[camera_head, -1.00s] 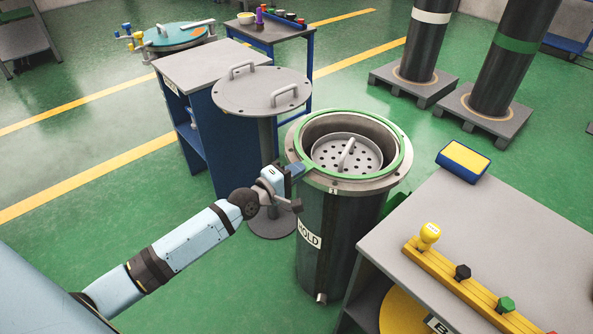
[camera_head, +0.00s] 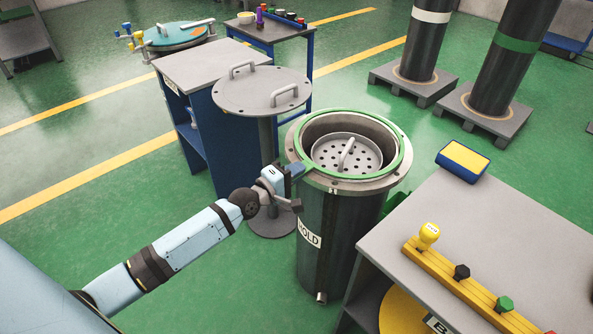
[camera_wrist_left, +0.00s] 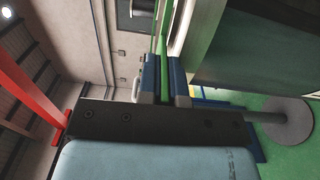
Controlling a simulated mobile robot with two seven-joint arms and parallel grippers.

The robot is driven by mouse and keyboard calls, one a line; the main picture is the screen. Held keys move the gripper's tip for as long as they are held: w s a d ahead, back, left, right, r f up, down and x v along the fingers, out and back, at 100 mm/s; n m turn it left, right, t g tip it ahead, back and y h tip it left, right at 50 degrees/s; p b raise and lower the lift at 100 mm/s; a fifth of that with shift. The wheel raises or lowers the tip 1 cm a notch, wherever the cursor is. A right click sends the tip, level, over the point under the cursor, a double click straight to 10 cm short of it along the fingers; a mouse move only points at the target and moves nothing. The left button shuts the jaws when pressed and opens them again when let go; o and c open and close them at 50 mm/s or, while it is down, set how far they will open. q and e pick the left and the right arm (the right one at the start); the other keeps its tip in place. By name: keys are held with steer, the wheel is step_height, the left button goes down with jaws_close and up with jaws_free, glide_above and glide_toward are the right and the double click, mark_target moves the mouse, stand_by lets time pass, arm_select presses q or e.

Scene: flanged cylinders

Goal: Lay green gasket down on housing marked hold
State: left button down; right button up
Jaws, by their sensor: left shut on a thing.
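The green gasket (camera_head: 409,156) is a thin ring at the flanged mouth of the dark cylindrical housing (camera_head: 325,240) marked HOLD. It lies roughly level and around the opening; I cannot tell whether it touches the flange all round. My left gripper (camera_head: 302,169) is shut on the gasket's near left edge. In the left wrist view the green strip (camera_wrist_left: 162,38) runs between the two blue fingers (camera_wrist_left: 163,80), close beside the flange. A perforated plate with a handle (camera_head: 346,155) sits inside the housing. My right gripper is not in view.
A round grey lid with two handles (camera_head: 262,92) rests on a stand left of the housing. A grey bench (camera_head: 480,225) at the right holds a yellow rack (camera_head: 465,288) and a blue-yellow block (camera_head: 463,161). Tall banded cylinders (camera_head: 510,55) stand on pallets behind.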

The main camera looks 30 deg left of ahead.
arm_select(q)
steer(key=c, duration=1.2)
jaws_free()
steer(key=shift+s, duration=0.15)
steer(key=shift+f, duration=0.3)
steer(key=shift+s+f, duration=0.2)
steer(key=shift+s, duration=0.15)
steer(key=shift+s+a, duration=0.2)
steer(key=shift+s, duration=0.3)
steer(key=shift+s+a+r+p, duration=0.2)
steer(key=shift+s+a+p, duration=0.15)
steer(key=shift+s, duration=0.1)
steer(key=shift+r+p+v, duration=0.2)
steer(key=shift+p+v, duration=0.15)
steer(key=shift+v, duration=1.65)
steer(key=shift+d, duration=0.1)
